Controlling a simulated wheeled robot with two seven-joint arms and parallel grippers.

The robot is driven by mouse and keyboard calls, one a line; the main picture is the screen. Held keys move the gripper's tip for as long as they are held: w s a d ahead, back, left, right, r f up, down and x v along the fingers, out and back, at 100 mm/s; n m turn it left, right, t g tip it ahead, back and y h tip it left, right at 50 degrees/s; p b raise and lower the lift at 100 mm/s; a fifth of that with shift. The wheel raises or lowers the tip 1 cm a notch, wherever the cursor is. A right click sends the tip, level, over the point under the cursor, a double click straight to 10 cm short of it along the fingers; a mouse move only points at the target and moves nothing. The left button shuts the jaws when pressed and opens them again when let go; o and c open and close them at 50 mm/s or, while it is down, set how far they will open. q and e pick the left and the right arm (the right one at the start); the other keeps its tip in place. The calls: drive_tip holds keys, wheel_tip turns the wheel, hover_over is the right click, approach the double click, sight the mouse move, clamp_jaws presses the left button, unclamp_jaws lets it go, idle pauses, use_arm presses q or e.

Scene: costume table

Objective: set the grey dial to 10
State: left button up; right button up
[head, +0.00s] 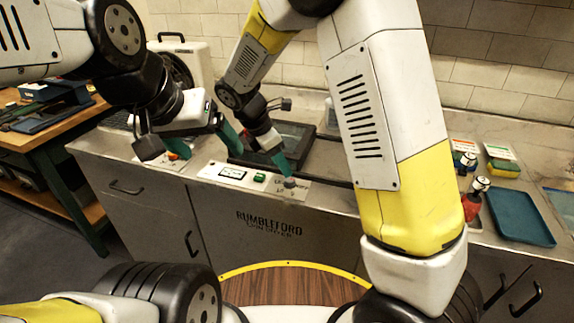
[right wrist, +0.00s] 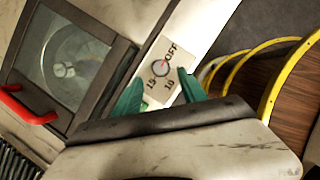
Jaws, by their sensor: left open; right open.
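The grey dial (head: 290,183) sits on the pale control panel at the front edge of the counter. In the right wrist view the dial (right wrist: 160,69) is ringed by the marks OFF, 10 and 15, and its red pointer appears turned to OFF. My right gripper (head: 282,162) is open just above the dial. In the right wrist view the green fingertips of the right gripper (right wrist: 160,94) are spread to either side of the dial's near side, not closed on it. My left gripper (head: 203,141) is open and empty over the counter, left of the panel.
A dark-framed glass lid (head: 294,143) lies behind the panel; a red handle (right wrist: 28,105) shows by it. A display (head: 232,173) and a green button (head: 260,178) are left of the dial.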

sight(289, 179)
drive_tip(key=x, duration=0.6)
clamp_jaws()
